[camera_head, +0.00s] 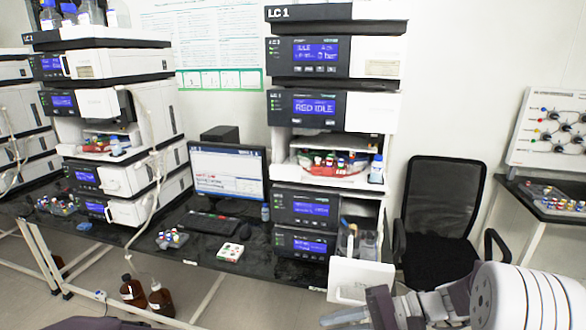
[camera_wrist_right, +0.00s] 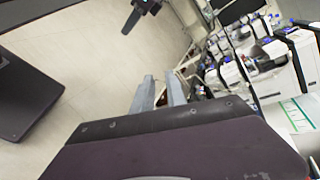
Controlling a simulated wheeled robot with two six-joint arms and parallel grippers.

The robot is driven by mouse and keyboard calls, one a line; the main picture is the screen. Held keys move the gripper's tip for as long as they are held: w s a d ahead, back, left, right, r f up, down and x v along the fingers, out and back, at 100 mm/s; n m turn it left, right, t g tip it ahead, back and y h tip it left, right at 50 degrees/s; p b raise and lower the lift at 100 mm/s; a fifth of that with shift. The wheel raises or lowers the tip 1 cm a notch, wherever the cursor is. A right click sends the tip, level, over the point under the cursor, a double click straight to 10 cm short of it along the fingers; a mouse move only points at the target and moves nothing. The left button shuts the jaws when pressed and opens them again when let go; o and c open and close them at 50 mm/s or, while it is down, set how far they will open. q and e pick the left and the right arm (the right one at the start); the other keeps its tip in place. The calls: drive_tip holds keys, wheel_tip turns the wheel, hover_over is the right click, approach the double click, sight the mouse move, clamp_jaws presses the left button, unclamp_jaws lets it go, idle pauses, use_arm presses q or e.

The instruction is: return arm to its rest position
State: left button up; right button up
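My right arm enters the head view from the lower right, with its large white joint in front of the chair. My right gripper (camera_head: 343,319) points left, low in front of the bench's right end and below the open white drawer (camera_head: 360,280). A purple part at the bottom left edge of the head view looks like mine.
Two instrument stacks stand on the black bench (camera_head: 190,250), the right one (camera_head: 310,105) nearest my right gripper. A monitor (camera_head: 228,172) sits between them. A black office chair (camera_head: 441,210) stands right of the bench. Brown bottles (camera_head: 161,299) are on the floor.

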drive_tip(key=s+a+f+n+g+h, duration=0.2)
drive_tip(key=s+f+h, duration=0.1)
drive_tip(key=s, duration=0.3)
drive_tip(key=s+a+f+n+g+h, duration=0.2)
drive_tip(key=s+f+n+h, duration=0.1)
drive_tip(key=s+f, duration=0.15)
use_arm(q)
drive_tip(key=shift+s+a, duration=0.1)
drive_tip(key=shift+a, duration=0.05)
use_arm(e)
drive_tip(key=w+d+f+n+t+h, duration=0.1)
drive_tip(key=d+f+t+h, duration=0.2)
drive_tip(key=d, duration=0.8)
wheel_tip(320, 180, down, 3)
drive_tip(key=h, duration=0.4)
drive_tip(key=shift+w+r+n+t, duration=0.15)
drive_tip(key=shift+w+n+t, duration=0.05)
drive_tip(key=shift+n+t, duration=0.1)
drive_tip(key=shift+d, duration=0.15)
